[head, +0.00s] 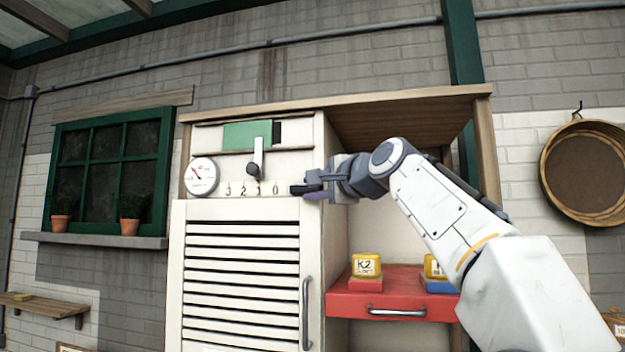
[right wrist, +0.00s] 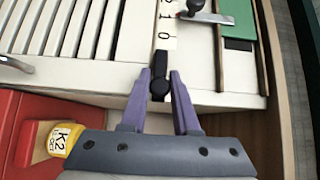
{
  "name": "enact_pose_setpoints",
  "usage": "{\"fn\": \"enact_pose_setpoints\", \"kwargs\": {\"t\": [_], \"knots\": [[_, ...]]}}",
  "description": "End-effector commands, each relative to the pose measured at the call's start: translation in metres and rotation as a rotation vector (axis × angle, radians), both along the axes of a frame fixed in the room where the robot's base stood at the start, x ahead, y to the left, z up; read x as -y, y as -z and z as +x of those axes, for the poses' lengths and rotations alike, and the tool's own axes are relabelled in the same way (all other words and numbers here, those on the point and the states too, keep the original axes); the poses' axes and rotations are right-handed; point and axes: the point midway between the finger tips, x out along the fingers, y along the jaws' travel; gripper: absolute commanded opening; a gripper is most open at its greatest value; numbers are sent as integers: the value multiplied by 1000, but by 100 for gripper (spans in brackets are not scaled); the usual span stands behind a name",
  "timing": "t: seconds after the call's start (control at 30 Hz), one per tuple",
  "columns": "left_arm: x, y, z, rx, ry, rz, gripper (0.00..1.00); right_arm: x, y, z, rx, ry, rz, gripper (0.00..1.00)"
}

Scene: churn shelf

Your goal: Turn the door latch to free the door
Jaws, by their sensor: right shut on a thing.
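The door looks closed. My right gripper (head: 308,188) reaches in from the right. In the right wrist view its purple fingers (right wrist: 167,80) stand on either side of the latch knob (right wrist: 159,86), shut on it. The fingers hide part of the latch in the head view. My left gripper is not in view.
Above the door are a round gauge (head: 201,176), a grey lever (head: 257,158) and a green plate (head: 246,135). A vertical door handle (head: 306,312) is below the latch. A red drawer (head: 395,300) with a yellow K2 block (head: 366,265) is to the right.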

Motion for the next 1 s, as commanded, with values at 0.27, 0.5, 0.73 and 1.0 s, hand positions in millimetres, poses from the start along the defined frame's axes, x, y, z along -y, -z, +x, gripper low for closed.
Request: {"fn": "enact_pose_setpoints", "kwargs": {"t": [0.27, 0.5, 0.73, 1.0], "knots": [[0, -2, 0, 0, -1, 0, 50, 0, -1, 0, 2, 1, -8, 0], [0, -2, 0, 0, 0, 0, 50, 0, -1, 0, 1, 1, -7, 57], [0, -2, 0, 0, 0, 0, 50, 0, -1, 0, 0, 1, -7, 57], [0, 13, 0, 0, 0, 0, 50, 10, 2, -17, 3, 3, -8, 57]]}}
